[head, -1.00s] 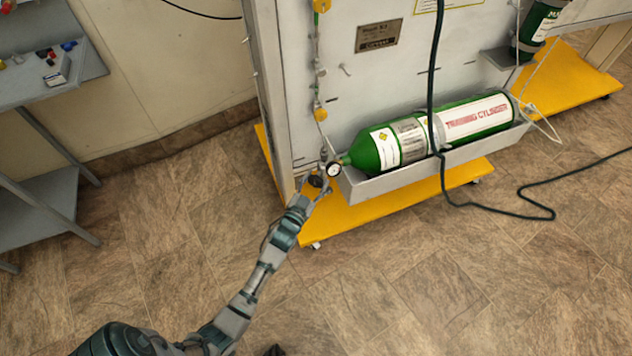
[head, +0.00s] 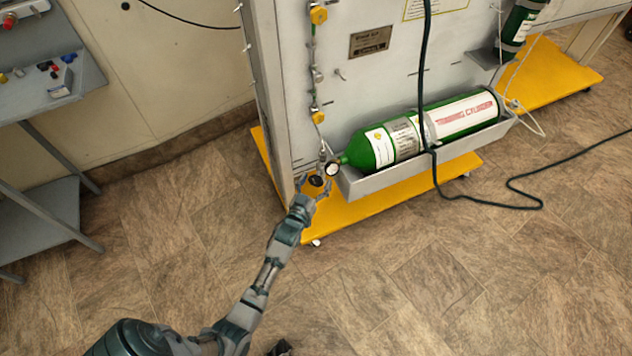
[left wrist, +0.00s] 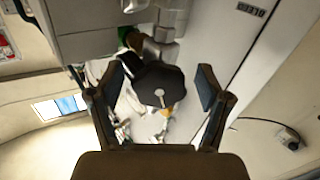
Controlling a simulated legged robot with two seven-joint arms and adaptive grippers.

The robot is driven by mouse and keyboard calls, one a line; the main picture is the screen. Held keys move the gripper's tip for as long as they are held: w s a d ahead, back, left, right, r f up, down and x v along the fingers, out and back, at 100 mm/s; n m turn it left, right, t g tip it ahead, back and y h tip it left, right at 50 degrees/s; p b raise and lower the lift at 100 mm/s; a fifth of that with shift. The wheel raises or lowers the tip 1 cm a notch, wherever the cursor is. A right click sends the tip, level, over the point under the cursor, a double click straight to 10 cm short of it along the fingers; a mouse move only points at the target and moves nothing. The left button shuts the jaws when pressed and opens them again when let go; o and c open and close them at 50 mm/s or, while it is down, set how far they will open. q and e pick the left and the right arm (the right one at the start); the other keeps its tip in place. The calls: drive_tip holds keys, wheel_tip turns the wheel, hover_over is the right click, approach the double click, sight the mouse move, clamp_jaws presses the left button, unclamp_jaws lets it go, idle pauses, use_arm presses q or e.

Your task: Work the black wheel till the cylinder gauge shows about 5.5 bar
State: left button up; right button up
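The black wheel (head: 316,181) sits at the valve end of the green training cylinder (head: 455,121), low at the front of the white panel. In the left wrist view the black wheel (left wrist: 158,90) lies between the fingers, with a pale stem at its middle. My left gripper (head: 316,186) is open around the wheel; in the left wrist view (left wrist: 162,88) a gap shows at the right finger. The cylinder gauge (head: 332,169) is a small white dial beside the wheel; its reading is too small to tell.
The cylinder lies in a grey tray (head: 375,184) above a yellow base (head: 355,213). A dark hose (head: 422,80) hangs over the cylinder and runs across the floor. A grey shelf unit (head: 40,100) stands at left. The floor (head: 150,260) between is clear.

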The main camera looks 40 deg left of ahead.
use_arm(q)
drive_tip(key=shift+s, duration=0.1)
drive_tip(key=shift+s+d, duration=0.15)
drive_tip(key=shift+s, duration=0.2)
drive_tip(key=v, duration=1.1)
idle(3.4)
idle(0.7)
idle(0.8)
idle(0.4)
